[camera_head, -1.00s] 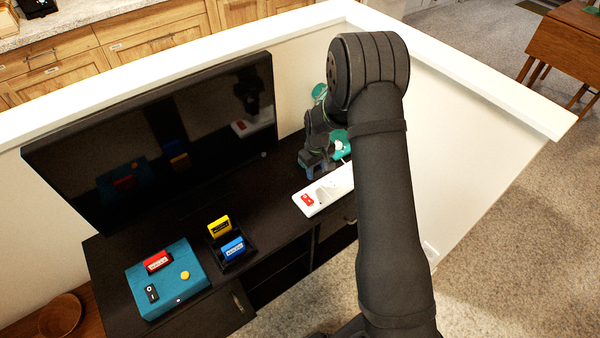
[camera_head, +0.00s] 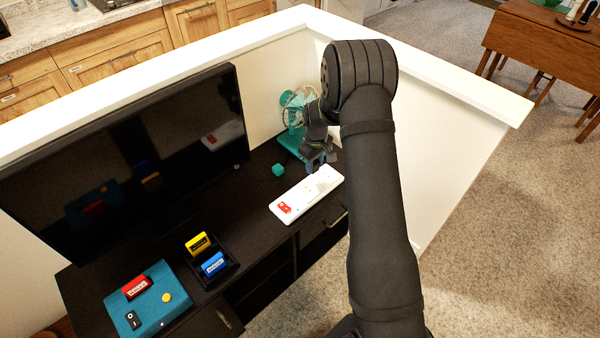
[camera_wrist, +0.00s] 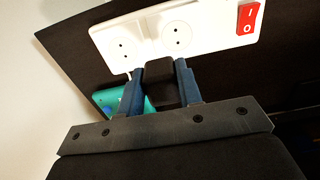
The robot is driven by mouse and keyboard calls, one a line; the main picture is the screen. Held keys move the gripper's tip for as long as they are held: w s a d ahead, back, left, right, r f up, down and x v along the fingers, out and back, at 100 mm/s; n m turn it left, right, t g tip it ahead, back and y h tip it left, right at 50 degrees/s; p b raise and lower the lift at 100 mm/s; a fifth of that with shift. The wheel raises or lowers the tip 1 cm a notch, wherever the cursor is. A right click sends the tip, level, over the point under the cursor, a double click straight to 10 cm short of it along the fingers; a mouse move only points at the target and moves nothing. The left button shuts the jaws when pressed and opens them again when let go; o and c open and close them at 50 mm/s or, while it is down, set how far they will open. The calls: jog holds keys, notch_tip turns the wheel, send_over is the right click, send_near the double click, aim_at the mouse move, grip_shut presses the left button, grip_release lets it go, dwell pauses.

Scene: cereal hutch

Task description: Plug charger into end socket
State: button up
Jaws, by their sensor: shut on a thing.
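The white power strip (camera_head: 307,193) lies on the dark cabinet top, with a red rocker switch (camera_head: 285,207) at its near left end. In the wrist view the strip (camera_wrist: 210,30) shows two round sockets, an outer one (camera_wrist: 122,48) at left and another (camera_wrist: 177,36) beside the switch (camera_wrist: 247,17). My gripper (camera_head: 320,160) is at the strip's far end. Its blue fingers (camera_wrist: 160,85) are shut on the black charger (camera_wrist: 159,72). The charger's front overlaps the strip's edge in the picture; its pins are hidden, and I cannot tell whether it touches.
A large television (camera_head: 130,160), a teal box (camera_head: 153,298) and a black tray (camera_head: 222,272) with yellow and blue blocks occupy the left. A white wall (camera_head: 450,190) rises at right.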

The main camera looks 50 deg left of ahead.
send_over(329, 176)
jog(key=shift+s+f, duration=0.1)
jog(key=shift+f, duration=2.9)
jog(key=shift+f, duration=0.6)
jog(key=o, duration=1.1)
jog(key=shift+a, duration=0.1)
notch_tip(329, 176, up, 17)
jog(key=shift+r, duration=0.2)
